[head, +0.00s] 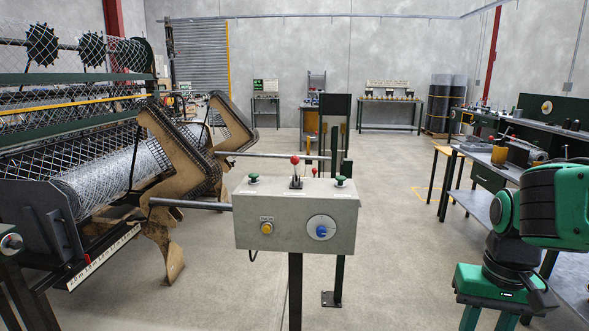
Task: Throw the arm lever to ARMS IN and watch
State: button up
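A grey control box (282,240) stands on a dark post in the middle of the head view. A red-knobbed lever (295,161) stands roughly upright on its top, between two green mushroom-shaped knobs (253,179). A smaller red knob (314,171) shows just behind. I cannot read lever labels, so I cannot tell which one is the arm lever. The front face has a yellow button (266,227) and a blue knob (321,231) on a white dial. At the left, large brown plate arms (172,150) stand by the mesh roll (105,180). My gripper is out of view; only green arm links show at right.
The weaving machine with chainlink mesh (60,60) fills the left side. Dark horizontal bars (190,204) reach from there towards the box. Workbenches (480,185) with tools line the right. The concrete floor is clear between box and benches.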

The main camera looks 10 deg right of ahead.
aim_at(294, 160)
jog(key=i, duration=1)
